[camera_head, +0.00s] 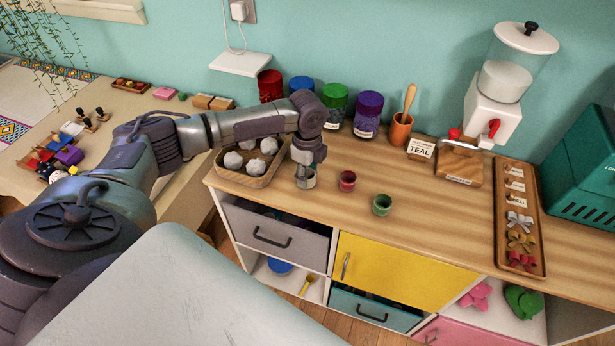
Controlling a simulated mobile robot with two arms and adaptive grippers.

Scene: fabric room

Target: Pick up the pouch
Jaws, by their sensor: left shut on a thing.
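Several whitish, lumpy pouches (248,145) sit in a shallow wooden tray (229,178) at the left end of the wooden counter. My left gripper (306,168) points down just right of this tray. It is shut on a small grey thing (306,182) at the counter's front part. The fingers partly hide this thing, and I cannot tell whether it is a pouch or a small cup. My right gripper is not in view.
A small red cup (347,182) and a green cup (382,205) stand right of the gripper. Coloured jars (335,103) line the wall, with a clay pot (399,132) and a white dispenser (494,113) further right.

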